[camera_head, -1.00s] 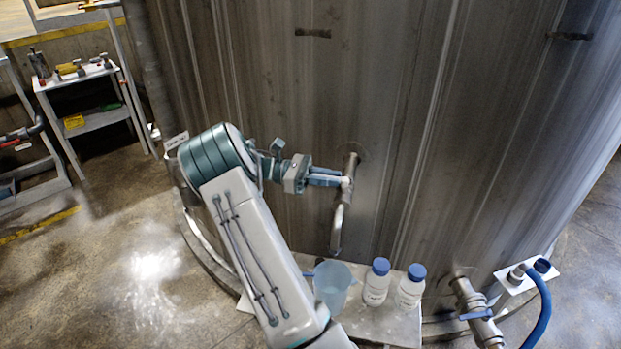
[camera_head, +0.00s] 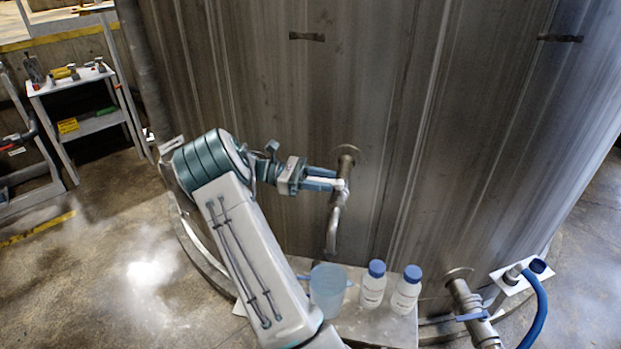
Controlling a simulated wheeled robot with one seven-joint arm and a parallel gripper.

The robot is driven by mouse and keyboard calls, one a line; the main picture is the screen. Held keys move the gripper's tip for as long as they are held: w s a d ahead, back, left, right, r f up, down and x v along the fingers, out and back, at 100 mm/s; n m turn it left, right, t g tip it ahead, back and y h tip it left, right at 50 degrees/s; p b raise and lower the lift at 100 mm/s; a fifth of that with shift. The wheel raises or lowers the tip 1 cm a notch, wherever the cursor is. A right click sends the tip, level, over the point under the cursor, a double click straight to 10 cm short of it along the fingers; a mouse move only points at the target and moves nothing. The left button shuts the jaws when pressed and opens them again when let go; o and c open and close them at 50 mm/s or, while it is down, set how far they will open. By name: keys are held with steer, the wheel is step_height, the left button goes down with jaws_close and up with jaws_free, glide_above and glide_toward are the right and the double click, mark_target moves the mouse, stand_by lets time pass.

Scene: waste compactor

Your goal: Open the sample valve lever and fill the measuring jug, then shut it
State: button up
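The sample valve is a metal pipe stub (camera_head: 346,160) on the tank wall with a curved spout (camera_head: 332,232) hanging down. Its lever cannot be made out behind my fingers. My gripper (camera_head: 335,181) reaches in from the left, its teal fingertips at the valve body just below the stub. A little space shows between the fingers, but whether they grip the lever is unclear. The measuring jug (camera_head: 327,291), pale blue and translucent, stands upright below the spout, partly behind my arm. Its fill level cannot be read, and no stream is clearly visible.
Two white bottles with blue caps (camera_head: 373,285) (camera_head: 406,290) stand right of the jug on a grey shelf (camera_head: 378,331). A larger valve with a blue handle (camera_head: 474,317) and a blue hose (camera_head: 540,310) are at lower right. A tool cart (camera_head: 85,85) stands far left.

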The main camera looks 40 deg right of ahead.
steer(key=b+v, duration=0.2)
steer(key=v, duration=1.1)
steer(key=shift+w+a+b, duration=0.2)
steer(key=shift+w+b, duration=0.05)
steer(key=shift+b, duration=0.15)
stand_by(0.4)
